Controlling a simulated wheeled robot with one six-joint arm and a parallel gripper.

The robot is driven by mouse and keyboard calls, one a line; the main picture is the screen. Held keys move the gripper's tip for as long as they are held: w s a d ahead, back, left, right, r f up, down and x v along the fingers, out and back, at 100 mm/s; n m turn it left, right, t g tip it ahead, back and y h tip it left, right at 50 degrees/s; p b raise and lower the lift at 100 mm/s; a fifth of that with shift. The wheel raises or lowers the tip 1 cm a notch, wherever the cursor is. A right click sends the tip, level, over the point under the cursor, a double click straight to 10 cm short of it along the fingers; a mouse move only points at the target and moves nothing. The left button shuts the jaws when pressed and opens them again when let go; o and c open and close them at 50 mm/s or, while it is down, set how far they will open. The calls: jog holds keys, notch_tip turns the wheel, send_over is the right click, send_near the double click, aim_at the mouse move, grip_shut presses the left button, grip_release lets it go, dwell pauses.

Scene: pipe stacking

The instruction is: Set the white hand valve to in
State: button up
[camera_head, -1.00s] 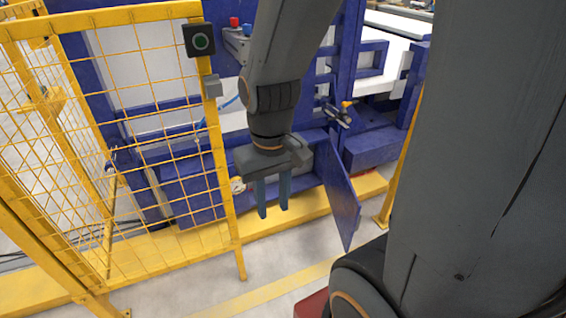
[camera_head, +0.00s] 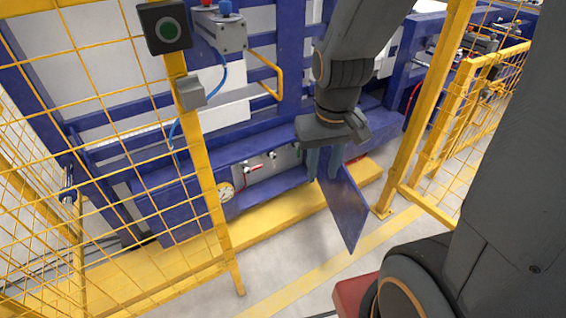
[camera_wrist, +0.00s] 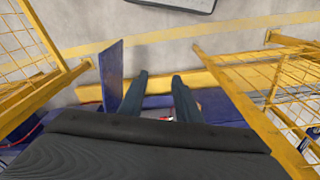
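A grey valve panel (camera_head: 285,160) is set low in the blue frame, in the head view. A small red-handled fitting (camera_head: 252,168) and a small pale fitting (camera_head: 273,156) are on it. I cannot tell for sure which part is the white hand valve; the right part of the panel is hidden behind my gripper. My gripper (camera_head: 322,178) points down in front of the panel's right end, beside an open blue door (camera_head: 347,208). Its two fingers are apart and nothing shows between them. The wrist view also shows the fingers (camera_wrist: 158,77) apart, with the blue door (camera_wrist: 111,75) to their left.
A round gauge (camera_head: 226,192) is at the panel's left. A yellow post (camera_head: 425,120) and fence stand at right. Grey floor in front is mostly free.

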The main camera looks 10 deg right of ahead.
aim_at(274, 164)
jog(key=w+d+f+n+t+b, duration=0.15)
jog(key=w+f+t+b, duration=0.35)
jog(key=w+f+b, duration=1.05)
jog(key=w+d+f+t+b, duration=0.2)
jog(key=w+f+t+b, duration=0.3)
jog(key=w+f, duration=1.2)
jog(key=w+a+f+n+t+y+b, duration=0.15)
jog(key=w+f+t+y+b, duration=0.45)
jog(key=w+f+b, duration=1.25)
jog(key=shift+n, duration=0.3)
jog(key=shift+b+x, duration=1.95)
jog(key=shift+x, duration=1.55)
jog(key=shift+r, duration=0.15)
grip_shut()
